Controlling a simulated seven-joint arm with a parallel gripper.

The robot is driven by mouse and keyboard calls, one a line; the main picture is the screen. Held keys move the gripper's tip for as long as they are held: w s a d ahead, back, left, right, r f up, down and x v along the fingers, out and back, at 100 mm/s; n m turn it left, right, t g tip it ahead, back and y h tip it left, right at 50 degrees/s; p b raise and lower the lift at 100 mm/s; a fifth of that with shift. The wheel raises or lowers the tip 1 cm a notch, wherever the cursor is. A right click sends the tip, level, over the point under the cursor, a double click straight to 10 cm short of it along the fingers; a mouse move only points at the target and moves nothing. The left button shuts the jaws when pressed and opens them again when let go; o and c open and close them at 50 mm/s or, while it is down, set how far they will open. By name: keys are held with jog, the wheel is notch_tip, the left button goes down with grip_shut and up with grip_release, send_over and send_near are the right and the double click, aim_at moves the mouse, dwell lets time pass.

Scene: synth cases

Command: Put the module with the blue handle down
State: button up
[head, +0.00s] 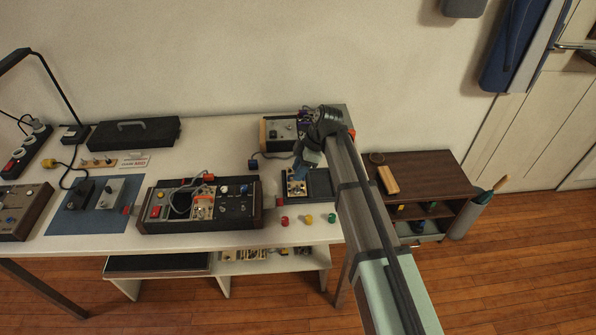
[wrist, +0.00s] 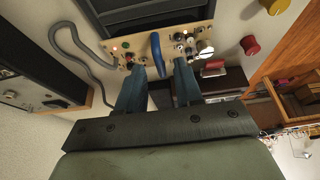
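The module with the blue handle (wrist: 156,52) has a pale tan front panel with several knobs and sockets. In the head view the module (head: 297,187) lies panel up at the left side of a dark tray (head: 320,184). In the wrist view the tray (wrist: 112,14) is just beyond it; I cannot tell whether the module rests on its edge. My gripper (wrist: 159,72) is right over the module. Its two blue-grey fingers are apart, one on each side of the handle, with visible gaps. In the head view my gripper (head: 299,172) partly hides the module.
A larger case (head: 225,190) with modules and cables stands to the left. A smaller case (head: 280,130) stands behind, with a grey cable (wrist: 70,45) near the module.

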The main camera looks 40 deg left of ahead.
jog(key=v, duration=1.1)
